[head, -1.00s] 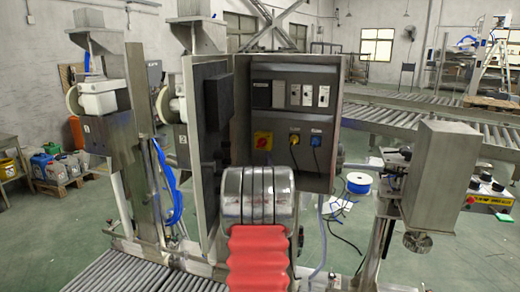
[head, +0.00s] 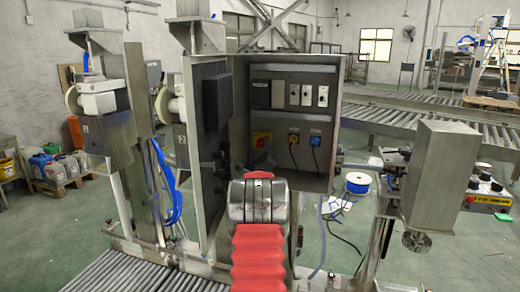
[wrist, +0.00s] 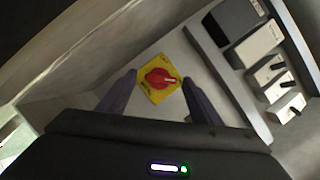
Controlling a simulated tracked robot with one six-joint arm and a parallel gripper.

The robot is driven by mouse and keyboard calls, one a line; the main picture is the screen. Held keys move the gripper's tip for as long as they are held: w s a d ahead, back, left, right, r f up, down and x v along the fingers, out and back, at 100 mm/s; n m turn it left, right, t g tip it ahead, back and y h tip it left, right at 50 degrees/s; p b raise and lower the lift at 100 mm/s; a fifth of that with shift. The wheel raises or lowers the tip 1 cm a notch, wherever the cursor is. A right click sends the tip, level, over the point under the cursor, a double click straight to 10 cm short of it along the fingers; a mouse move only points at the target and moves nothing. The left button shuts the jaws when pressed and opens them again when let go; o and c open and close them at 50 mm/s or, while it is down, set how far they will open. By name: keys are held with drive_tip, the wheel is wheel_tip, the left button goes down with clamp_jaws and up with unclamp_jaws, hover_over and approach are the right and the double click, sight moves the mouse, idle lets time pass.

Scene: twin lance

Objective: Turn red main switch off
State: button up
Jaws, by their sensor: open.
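The red main switch (wrist: 160,79) is a round red knob on a yellow square plate on the back panel of the open grey cabinet. In the wrist view it lies between and beyond the fingertips of my gripper (wrist: 158,82), which is open and empty. I cannot tell how far the fingertips are from the knob. The gripper itself is hard to make out there.
The cabinet door (head: 205,140) stands open at the left, with a black box on it. A yellow plug (head: 293,138) and a blue plug (head: 315,140) with hanging cables are right of the switch. A row of modules (head: 300,95) sits above.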

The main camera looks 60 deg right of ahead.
drive_tip(key=shift+w+d+r, duration=0.1)
drive_tip(key=shift+d, duration=0.1)
drive_tip(key=shift+c, duration=0.3)
drive_tip(key=c, duration=1)
